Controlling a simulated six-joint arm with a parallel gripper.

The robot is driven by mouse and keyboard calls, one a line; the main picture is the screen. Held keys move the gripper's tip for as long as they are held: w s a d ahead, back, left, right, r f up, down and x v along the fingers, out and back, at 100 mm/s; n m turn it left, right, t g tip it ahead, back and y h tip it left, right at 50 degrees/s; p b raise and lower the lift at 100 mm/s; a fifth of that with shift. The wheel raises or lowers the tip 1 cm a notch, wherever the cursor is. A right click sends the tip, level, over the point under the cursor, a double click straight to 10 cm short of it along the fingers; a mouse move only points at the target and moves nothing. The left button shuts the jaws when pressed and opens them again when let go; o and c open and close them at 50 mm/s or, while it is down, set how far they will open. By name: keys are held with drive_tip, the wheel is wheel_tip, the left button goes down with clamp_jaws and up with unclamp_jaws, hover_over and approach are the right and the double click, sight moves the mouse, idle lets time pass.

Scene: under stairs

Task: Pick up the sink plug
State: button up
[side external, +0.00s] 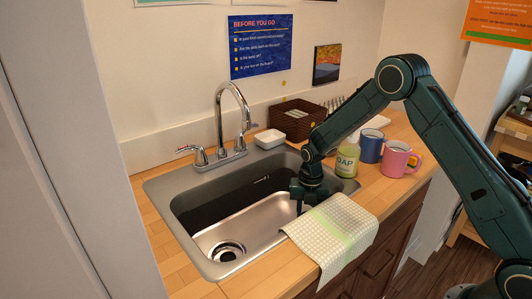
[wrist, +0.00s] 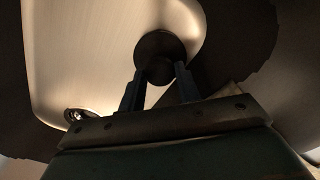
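The sink plug (wrist: 160,45) is a dark round disc with a rounded knob on it, seen in the wrist view against the pale basin floor. My gripper (wrist: 160,70) has its two fingers on either side of the knob, close to it. Whether they press on it is too dark to tell. In the side view my gripper (side external: 300,208) points down into the right part of the sink basin, near the front wall. The plug cannot be made out clearly there, and whether it rests on the floor cannot be told.
The steel sink (side external: 165,205) has an open drain (side external: 227,251) at its left. A faucet (side external: 234,115) stands behind. A checked towel (side external: 335,235) hangs over the front rim beside my gripper. A soap bottle (side external: 347,160), blue mug (side external: 370,147) and pink mug (side external: 395,160) stand right.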

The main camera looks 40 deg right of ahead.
clamp_jaws()
wheel_tip(320, 180, up, 20)
idle(0.8)
drive_tip(key=shift+o, duration=0.5)
unclamp_jaws()
clamp_jaws()
drive_tip(key=shift+r, duration=0.1)
